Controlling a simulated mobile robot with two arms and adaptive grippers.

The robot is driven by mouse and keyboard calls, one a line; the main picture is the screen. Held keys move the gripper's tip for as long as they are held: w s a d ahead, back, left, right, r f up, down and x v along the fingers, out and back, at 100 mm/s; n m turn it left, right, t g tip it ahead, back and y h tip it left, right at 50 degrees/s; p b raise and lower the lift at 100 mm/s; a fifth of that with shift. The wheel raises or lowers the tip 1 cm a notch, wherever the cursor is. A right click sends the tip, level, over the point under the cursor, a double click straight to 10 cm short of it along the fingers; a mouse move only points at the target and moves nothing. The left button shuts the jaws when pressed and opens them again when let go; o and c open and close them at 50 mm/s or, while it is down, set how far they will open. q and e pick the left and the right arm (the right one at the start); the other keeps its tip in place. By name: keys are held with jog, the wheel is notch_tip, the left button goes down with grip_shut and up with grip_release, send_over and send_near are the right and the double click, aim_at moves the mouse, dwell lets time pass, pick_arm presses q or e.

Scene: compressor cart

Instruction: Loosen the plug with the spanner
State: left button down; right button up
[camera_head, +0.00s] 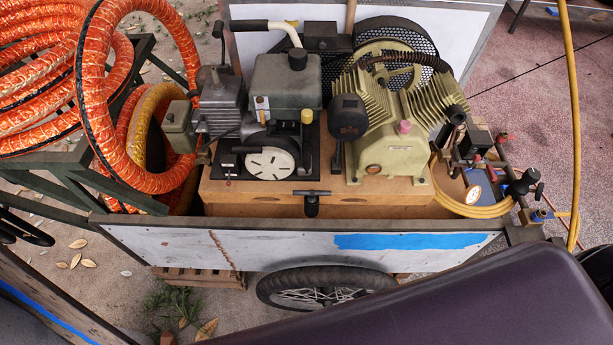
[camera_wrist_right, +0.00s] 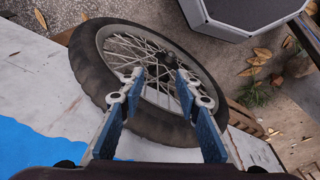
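The compressor (camera_head: 392,150) stands on a wooden base on the cart. It has a cream crankcase, ribbed cylinders, a pink cap (camera_head: 404,127) on top and a small dark red round fitting (camera_head: 373,169) low on its front. I cannot tell which of these, if either, is the plug. I cannot make out a spanner in either view. My right gripper (camera_wrist_right: 160,85) shows in the right wrist view with its blue-padded fingers apart and nothing between them. The cart's wheel (camera_wrist_right: 88,78) lies beyond its fingertips. My left gripper does not show.
The cart's white side panel (camera_head: 285,246) with blue tape stands in front of the compressor. A small engine (camera_head: 285,82) sits to its left. Orange hose coils (camera_head: 120,165) fill the left end. Valves, a gauge (camera_head: 473,194) and yellow hose crowd the right end.

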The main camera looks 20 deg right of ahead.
jog(key=w+a+r+n+t+p, duration=0.15)
jog(key=w+r, duration=0.25)
jog(key=r, duration=0.8)
jog(key=w+a+r+m+p, duration=0.15)
jog(key=w+r, duration=0.35)
jog(key=r, duration=0.6)
jog(key=w+a+r+n+y+p, duration=0.1)
jog(key=w+a+r+n+y, duration=0.3)
jog(key=w+a+r+n, duration=0.55)
jog(key=n, duration=0.4)
send_over(302, 192)
jog(key=s+d, duration=0.2)
jog(key=shift+w+d+m, duration=0.15)
jog(key=shift+m, duration=0.1)
jog(key=shift+p+x, duration=0.9)
jog(key=shift+x, duration=2.95)
jog(key=shift+f, duration=0.1)
